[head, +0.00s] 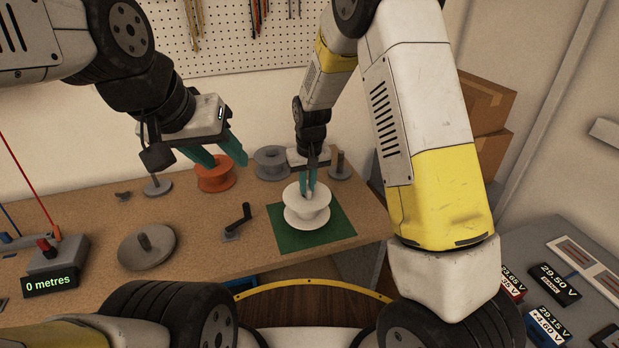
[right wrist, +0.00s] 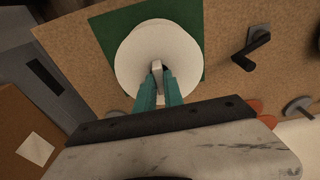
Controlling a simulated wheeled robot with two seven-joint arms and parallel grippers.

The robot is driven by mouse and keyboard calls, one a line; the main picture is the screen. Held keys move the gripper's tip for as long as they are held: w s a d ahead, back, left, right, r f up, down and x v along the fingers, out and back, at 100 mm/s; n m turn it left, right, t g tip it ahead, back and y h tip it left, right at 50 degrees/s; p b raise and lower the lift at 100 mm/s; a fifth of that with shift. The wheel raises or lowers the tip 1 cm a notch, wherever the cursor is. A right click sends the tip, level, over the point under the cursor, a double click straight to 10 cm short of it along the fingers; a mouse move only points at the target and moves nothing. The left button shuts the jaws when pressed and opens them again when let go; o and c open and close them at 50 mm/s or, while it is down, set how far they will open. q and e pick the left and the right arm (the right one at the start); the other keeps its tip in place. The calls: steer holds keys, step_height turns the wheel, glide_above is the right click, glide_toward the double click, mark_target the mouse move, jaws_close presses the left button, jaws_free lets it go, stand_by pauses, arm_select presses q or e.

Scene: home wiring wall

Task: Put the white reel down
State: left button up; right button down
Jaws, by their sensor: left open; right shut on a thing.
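The white reel (head: 307,207) is upright at the green mat (head: 337,226) on the workbench, near its right front corner. I cannot tell whether its lower flange touches the mat. My right gripper (head: 308,184) comes down from above and is shut on the reel at its centre. In the right wrist view the teal fingers (right wrist: 160,85) meet at the middle of the reel (right wrist: 135,60), with the green mat (right wrist: 106,22) around it. My left gripper (head: 222,160) is open and empty, above the bench to the left, near the orange reel.
An orange reel (head: 215,176) and a grey reel (head: 271,162) stand at the back. A black crank (head: 238,219) is left of the mat. A grey disc with a post (head: 147,247) and a box reading "0 metres" (head: 50,282) are further left. A pegboard (head: 240,40) hangs behind.

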steer(key=shift+w+d, duration=0.25)
steer(key=shift+w, duration=0.1)
steer(key=shift+w+d+f, duration=0.1)
steer(key=shift+w+f, duration=0.1)
steer(key=shift+f, duration=1.6)
steer(key=shift+f, duration=0.1)
steer(key=c, duration=1.5)
jaws_free()
steer(key=shift+o, duration=0.2)
